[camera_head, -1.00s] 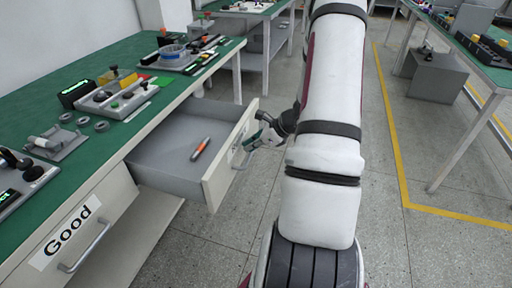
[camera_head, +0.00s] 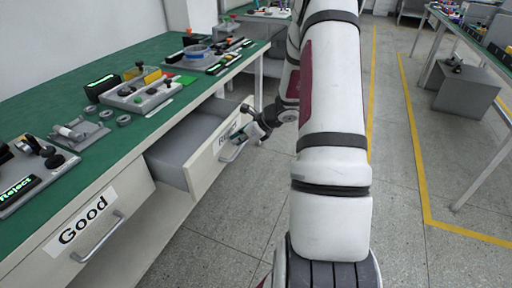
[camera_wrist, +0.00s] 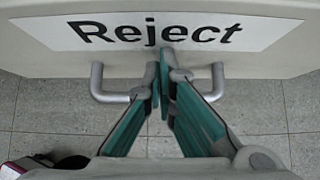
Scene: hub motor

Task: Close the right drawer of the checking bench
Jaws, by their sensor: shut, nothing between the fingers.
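The right drawer (camera_head: 203,175) of the checking bench (camera_head: 130,140) stands partly open in the head view. Its front carries a "Reject" label (camera_wrist: 165,32) and a grey bar handle (camera_wrist: 108,90), both in the wrist view. My gripper (camera_wrist: 163,62) is shut, its fingertips at the drawer front just below the label, between the two ends of the handle. In the head view my gripper (camera_head: 244,118) is at the drawer's outer face. I cannot tell whether the fingertips press on the front. The inside of the drawer is only partly visible.
The left drawer, labelled "Good" (camera_head: 85,222), is shut. Trays with parts (camera_head: 140,90) stand on the green bench top. Another table (camera_head: 475,50) stands to the right, beyond a yellow floor line (camera_head: 420,150). The floor between is clear.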

